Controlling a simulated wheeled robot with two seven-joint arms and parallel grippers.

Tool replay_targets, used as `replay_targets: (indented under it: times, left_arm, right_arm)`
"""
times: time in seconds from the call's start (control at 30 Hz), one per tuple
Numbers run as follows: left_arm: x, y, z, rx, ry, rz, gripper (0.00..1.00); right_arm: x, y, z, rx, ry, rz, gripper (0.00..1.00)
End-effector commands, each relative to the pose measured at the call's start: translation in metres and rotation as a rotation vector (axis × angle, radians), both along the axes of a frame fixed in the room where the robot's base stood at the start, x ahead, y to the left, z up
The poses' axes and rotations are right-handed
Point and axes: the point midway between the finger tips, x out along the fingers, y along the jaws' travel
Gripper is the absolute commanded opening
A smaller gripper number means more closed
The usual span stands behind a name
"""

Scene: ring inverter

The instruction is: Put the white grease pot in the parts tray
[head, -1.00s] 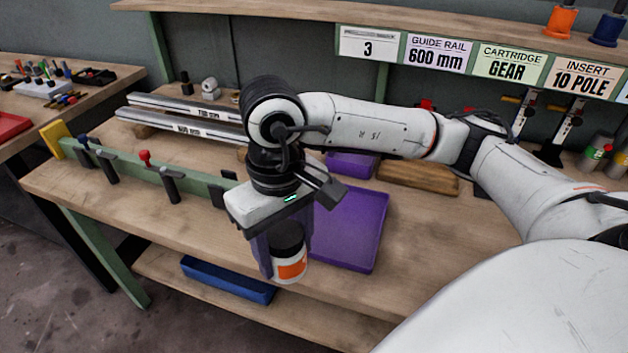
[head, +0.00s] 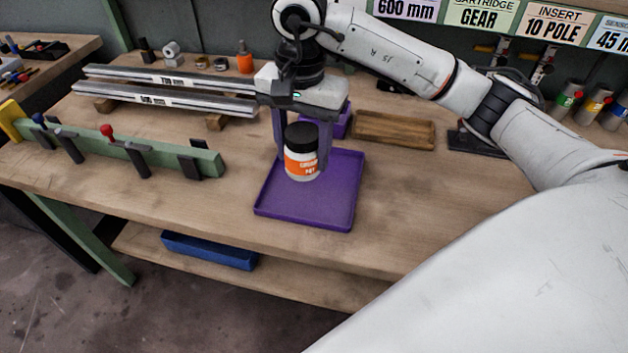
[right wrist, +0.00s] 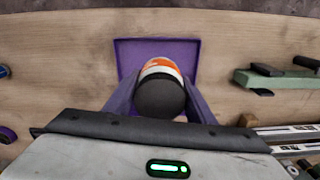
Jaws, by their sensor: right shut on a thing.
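The white grease pot (head: 301,167) has a black lid and an orange label. My right gripper (head: 303,155) is shut on it, one finger on each side, and the pot is upright. The pot shows over the purple parts tray (head: 335,208), within its outline in the head view. I cannot tell whether its base touches the tray floor. In the right wrist view the pot's black lid (right wrist: 160,97) lies between the fingers, with the tray (right wrist: 128,52) beyond it. My left gripper is not in view.
A green rail with clamps (head: 150,150) and two metal guide rails (head: 165,95) lie to the left. A smaller purple bin (head: 340,124) and a wooden tray (head: 394,131) stand behind the tray. The bench right of the tray is clear.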

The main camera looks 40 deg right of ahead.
Motion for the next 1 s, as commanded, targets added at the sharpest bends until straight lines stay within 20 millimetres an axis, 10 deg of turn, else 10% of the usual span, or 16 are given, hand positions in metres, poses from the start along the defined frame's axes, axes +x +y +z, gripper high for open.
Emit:
replay_targets:
  times: [0.37,1.0]
  left_arm:
    - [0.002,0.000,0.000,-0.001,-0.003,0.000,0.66]
    - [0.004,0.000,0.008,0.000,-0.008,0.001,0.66]
  right_arm:
    - [0.033,-0.043,0.002,0.014,0.021,-0.610,0.24]
    - [0.033,-0.046,-0.078,0.015,0.025,-0.650,0.24]
